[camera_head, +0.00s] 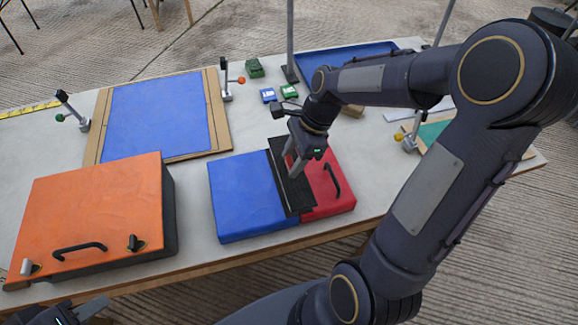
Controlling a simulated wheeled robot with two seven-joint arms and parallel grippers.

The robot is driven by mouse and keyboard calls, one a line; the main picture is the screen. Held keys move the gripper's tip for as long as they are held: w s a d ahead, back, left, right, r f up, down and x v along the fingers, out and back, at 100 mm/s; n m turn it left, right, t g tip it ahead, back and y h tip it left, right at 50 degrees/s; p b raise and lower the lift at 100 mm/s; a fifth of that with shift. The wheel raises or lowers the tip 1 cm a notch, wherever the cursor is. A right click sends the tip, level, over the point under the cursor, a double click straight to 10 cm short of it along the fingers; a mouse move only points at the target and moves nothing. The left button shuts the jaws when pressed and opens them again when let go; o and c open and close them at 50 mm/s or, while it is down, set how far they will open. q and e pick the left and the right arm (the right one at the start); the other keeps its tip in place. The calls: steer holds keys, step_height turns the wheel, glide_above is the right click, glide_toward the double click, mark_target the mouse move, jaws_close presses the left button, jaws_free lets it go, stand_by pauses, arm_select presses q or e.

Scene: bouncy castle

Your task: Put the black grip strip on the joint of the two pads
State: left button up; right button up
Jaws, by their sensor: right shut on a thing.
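The blue pad (238,195) and the red pad (336,204) lie side by side on the table in the head view. The black grip strip (297,197) is over the place where they meet, running from back to front. It hides the joint; I cannot tell whether it rests flat or is slightly above. My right gripper (292,172) points down from above and is shut on the strip near its middle. My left gripper (88,311) is at the bottom left edge, partly cut off and away from the pads; its opening is unclear.
Small green and blue boxes (268,95), a post and a blue tray (345,57) stand at the back.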

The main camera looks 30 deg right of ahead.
mark_target(289, 167)
steer(key=shift+w+a+f, duration=0.1)
steer(key=shift+w+f, duration=0.6)
steer(key=shift+f, duration=1.65)
steer(key=shift+f+b, duration=0.2)
steer(key=shift+b, duration=0.15)
steer(key=o, duration=1)
